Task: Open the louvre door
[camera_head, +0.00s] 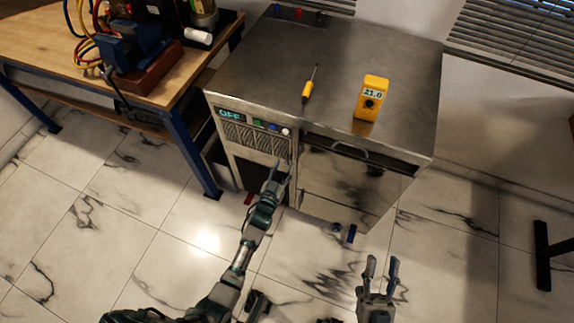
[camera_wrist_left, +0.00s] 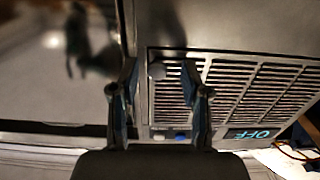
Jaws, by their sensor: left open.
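The louvre door (camera_head: 252,137) is a slatted panel on the left front of a metal cabinet, below an OFF display (camera_head: 230,115). In the left wrist view, the louvre door (camera_wrist_left: 245,85) appears upside down with a small round knob (camera_wrist_left: 157,71) at its corner. My left gripper (camera_head: 279,168) is at the door's lower right corner. Its fingers are open, with the knob appearing between them in the left wrist view; I cannot tell if they touch it. The knob is not clear in the head view. My right gripper (camera_head: 381,266) is open and empty, low over the floor.
The cabinet top (camera_head: 265,60) holds a yellow screwdriver (camera_head: 307,91) and a yellow meter (camera_head: 371,98). A drawer handle (camera_head: 350,152) juts out right of the door. A wooden workbench (camera_head: 40,45) with a blue vise (camera_head: 130,52) stands at left. The marble floor in front is mostly clear.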

